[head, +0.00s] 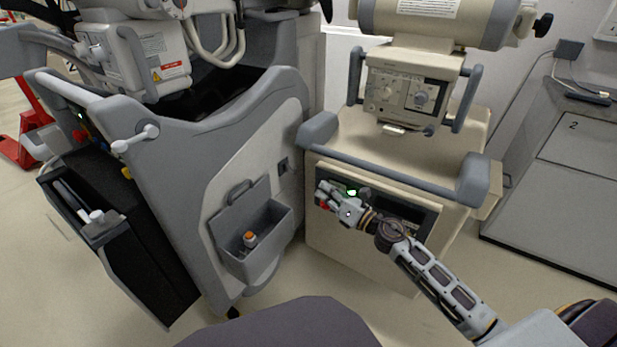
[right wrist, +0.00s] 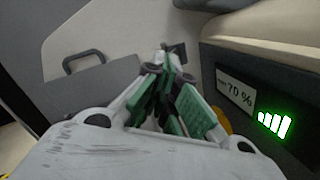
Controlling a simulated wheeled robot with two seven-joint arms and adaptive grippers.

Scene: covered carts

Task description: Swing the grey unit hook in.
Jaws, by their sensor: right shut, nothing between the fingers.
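The grey unit (head: 262,115) stands left of centre in the head view. A small dark fitting (head: 283,165) on its pale side panel looks like the hook; it is too small to tell how far it is swung. In the right wrist view a dark hook-like piece (right wrist: 178,52) shows just beyond my fingertips, partly hidden by them. My right gripper (head: 322,194) is shut and empty, in front of the cream unit's dark panel and pointing left toward the grey unit. Its closed fingers (right wrist: 164,72) also show in the right wrist view. My left gripper is not in view.
The cream unit (head: 350,230) stands close on the right, with a grey rail (head: 390,170) above its dark display panel. A grey open bin (head: 265,240) hangs on the grey unit's side. A gap of floor lies between the units. A grey cabinet (head: 560,200) stands far right.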

